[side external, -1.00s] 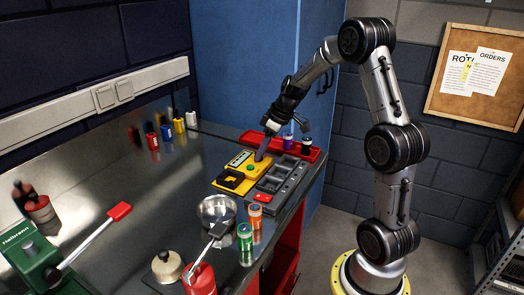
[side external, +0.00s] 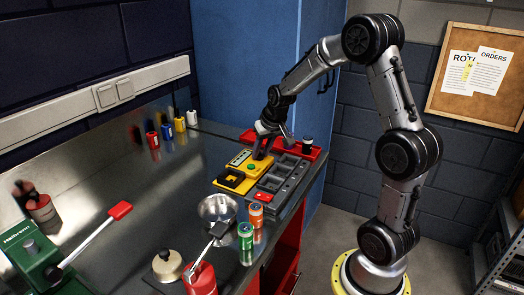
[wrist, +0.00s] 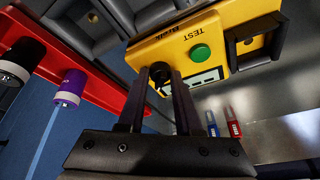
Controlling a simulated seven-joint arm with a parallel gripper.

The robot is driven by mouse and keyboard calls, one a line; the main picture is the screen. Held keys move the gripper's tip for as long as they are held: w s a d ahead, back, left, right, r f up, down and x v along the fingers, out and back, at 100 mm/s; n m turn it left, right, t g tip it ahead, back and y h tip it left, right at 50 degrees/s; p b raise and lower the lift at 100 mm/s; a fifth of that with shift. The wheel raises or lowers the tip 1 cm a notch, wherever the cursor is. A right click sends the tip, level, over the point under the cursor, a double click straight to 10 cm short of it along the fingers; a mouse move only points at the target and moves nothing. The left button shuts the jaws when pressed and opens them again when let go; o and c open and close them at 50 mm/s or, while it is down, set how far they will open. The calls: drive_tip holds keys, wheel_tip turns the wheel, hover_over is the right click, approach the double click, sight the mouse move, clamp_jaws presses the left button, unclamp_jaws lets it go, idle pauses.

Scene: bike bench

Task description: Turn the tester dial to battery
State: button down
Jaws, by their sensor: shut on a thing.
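My gripper (side external: 260,156) is down at the tester, shut on the dial. In the wrist view both fingers of my gripper (wrist: 160,82) flank the dial. The dial's pointer and marks cannot be read. In the side view my gripper hides the dial.
A grey compartment tray (side external: 276,180) lies right beside the tester. Behind it a red tray (side external: 312,154) holds a black cell (wrist: 20,62) and a purple cell (wrist: 70,88). A metal bowl (side external: 217,207), an orange can (side external: 256,215) and a green can (side external: 245,237) stand nearer.

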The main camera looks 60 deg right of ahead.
drive_tip(key=m, duration=0.2)
drive_tip(key=m+h, duration=0.1)
drive_tip(key=shift+w+a+m+g, duration=0.1)
drive_tip(key=shift+a+m+g, duration=0.1)
drive_tip(key=shift+m+g, duration=0.2)
drive_tip(key=m+g+h, duration=0.1)
drive_tip(key=m, duration=0.2)
drive_tip(key=shift+w+a+m, duration=0.1)
drive_tip(key=shift+w+m, duration=0.05)
drive_tip(key=shift+m, duration=0.15)
drive_tip(key=m, duration=0.1)
drive_tip(key=m+g, duration=0.1)
drive_tip(key=m, duration=0.1)
drive_tip(key=shift+w+g+h, duration=0.15)
drive_tip(key=shift+g+h, duration=0.15)
drive_tip(key=shift+w+m+g, duration=0.15)
drive_tip(key=shift+m+g, duration=0.45)
drive_tip(key=shift+m, duration=1.4)
drive_tip(key=c, duration=0.6)
unclamp_jaws()
drive_tip(key=v, duration=1.4)
